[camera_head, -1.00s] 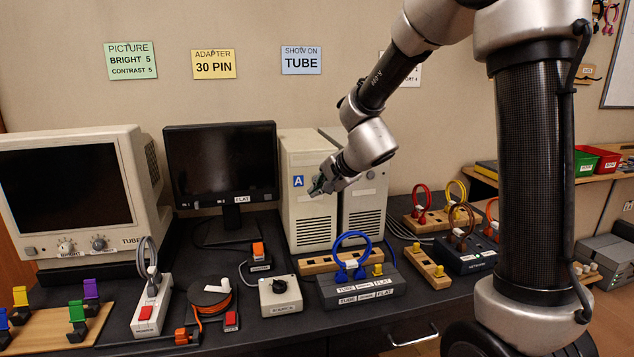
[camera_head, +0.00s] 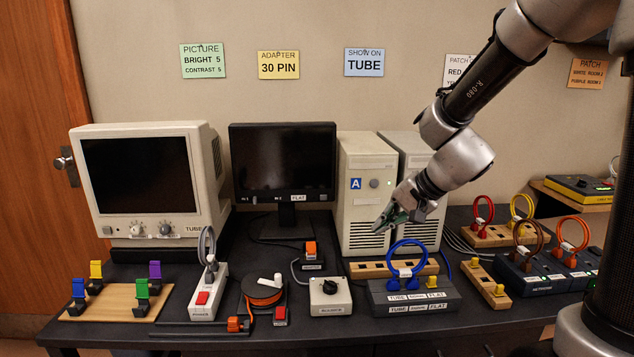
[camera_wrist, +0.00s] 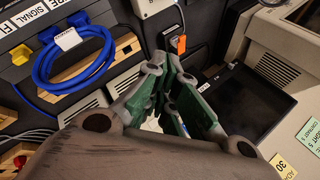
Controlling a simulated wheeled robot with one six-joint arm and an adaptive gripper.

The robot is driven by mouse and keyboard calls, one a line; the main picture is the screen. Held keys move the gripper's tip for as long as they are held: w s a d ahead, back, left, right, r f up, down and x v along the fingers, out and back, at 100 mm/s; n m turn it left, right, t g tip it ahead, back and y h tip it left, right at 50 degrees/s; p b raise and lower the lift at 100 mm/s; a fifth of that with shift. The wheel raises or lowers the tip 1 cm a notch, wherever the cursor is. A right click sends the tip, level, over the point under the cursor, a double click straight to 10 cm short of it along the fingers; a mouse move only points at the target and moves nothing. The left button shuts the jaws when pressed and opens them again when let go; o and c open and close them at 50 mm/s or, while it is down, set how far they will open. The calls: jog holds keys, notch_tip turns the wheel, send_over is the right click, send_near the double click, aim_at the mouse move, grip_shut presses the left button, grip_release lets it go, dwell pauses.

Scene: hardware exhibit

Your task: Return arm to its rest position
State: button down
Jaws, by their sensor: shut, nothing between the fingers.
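My gripper (camera_head: 390,220) is shut and empty. In the head view it hangs at the end of my arm, which comes in from the upper right. It is in front of the beige computer towers (camera_head: 366,195), above the blue cable loop (camera_head: 407,257), and looks clear of the bench. In the wrist view my gripper (camera_wrist: 172,105) has its green-padded fingers close together. The blue cable (camera_wrist: 75,65) lies to its left there, and the flat monitor (camera_wrist: 235,105) to its right.
The dark bench (camera_head: 340,325) holds a tube monitor (camera_head: 145,190), a flat monitor (camera_head: 283,165), a power strip (camera_head: 207,295), an orange cable reel (camera_head: 263,293), a dial box (camera_head: 330,296) and a patch box (camera_head: 415,297). Free room lies above the bench, below the wall notes.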

jog(key=s+d+r+n+h, duration=0.2)
jog(key=s+d+r+n, duration=0.1)
jog(key=s+d, duration=0.5)
jog(key=s+d+r+n+g+h, duration=0.1)
jog(key=s+d+r+n+h, duration=0.2)
jog(key=s, duration=1.2)
jog(key=shift+d+r+n+h, duration=0.35)
jog(key=shift+d+r, duration=1.15)
jog(key=shift+d, duration=1.45)
